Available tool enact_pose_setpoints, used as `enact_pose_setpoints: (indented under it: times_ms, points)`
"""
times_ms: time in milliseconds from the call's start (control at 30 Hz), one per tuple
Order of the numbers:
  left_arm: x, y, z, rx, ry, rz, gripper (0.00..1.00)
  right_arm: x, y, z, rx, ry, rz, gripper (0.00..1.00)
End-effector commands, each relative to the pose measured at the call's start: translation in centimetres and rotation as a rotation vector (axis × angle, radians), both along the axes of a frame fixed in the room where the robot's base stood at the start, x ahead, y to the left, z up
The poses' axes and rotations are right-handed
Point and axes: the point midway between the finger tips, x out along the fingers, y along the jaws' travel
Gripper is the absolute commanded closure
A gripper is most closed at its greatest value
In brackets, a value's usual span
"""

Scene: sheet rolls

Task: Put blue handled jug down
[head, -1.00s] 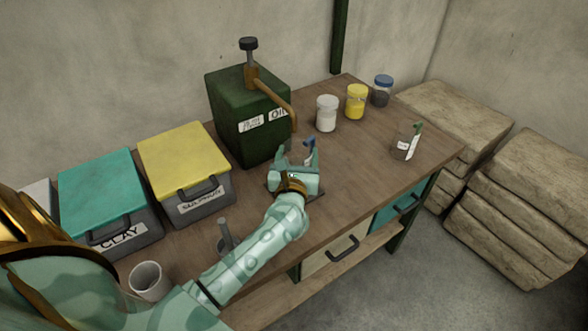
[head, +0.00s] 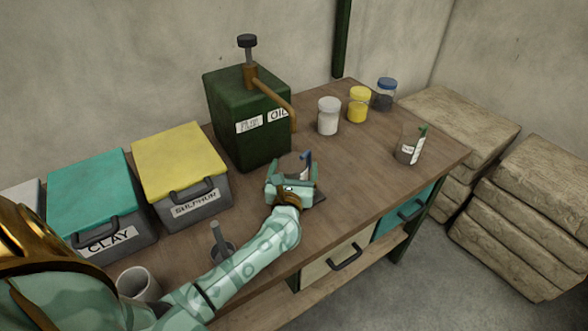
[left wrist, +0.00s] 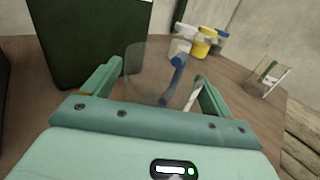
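The blue handled jug (left wrist: 150,72) is clear, with a blue handle and a white strip on its side. In the left wrist view it stands between the two fingers of my left gripper (left wrist: 158,85), which are spread to about its width and appear to hold it. In the head view its blue handle (head: 307,160) rises above my left gripper (head: 291,170), at the table's middle in front of the green oil can. The hand hides its base, so I cannot tell whether it touches the surface. My right gripper is out of view.
The oil can (head: 240,135) stands behind, clay (head: 100,190) and sulphur (head: 180,160) boxes left. A green handled jug (head: 409,146) stands right, with free room between. Several jars (head: 328,117) are at the back.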

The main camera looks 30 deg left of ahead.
Motion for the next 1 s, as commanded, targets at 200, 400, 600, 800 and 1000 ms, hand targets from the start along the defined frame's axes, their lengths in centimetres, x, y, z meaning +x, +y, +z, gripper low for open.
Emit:
enact_pose_setpoints:
  times_ms: [200, 400, 600, 800, 1000]
  points:
    - [0.0, 0.0, 0.1, 0.0, 0.0, 0.0, 0.12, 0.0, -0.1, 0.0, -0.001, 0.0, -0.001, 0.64]
    - [-0.8, -0.4, 0.3, 0.0, 0.001, -0.001, 0.12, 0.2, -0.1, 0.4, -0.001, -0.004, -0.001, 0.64]
    - [-4.7, -2.4, 0.3, -0.001, 0.002, -0.001, 0.12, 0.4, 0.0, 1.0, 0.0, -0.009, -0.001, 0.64]
    - [-8.6, -4.4, 0.3, -0.002, 0.001, -0.001, 0.12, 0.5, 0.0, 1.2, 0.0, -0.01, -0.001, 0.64]
    - [-10.5, -5.4, 0.3, 0.0, 0.0, 0.0, 0.12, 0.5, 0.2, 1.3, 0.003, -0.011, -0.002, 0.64]
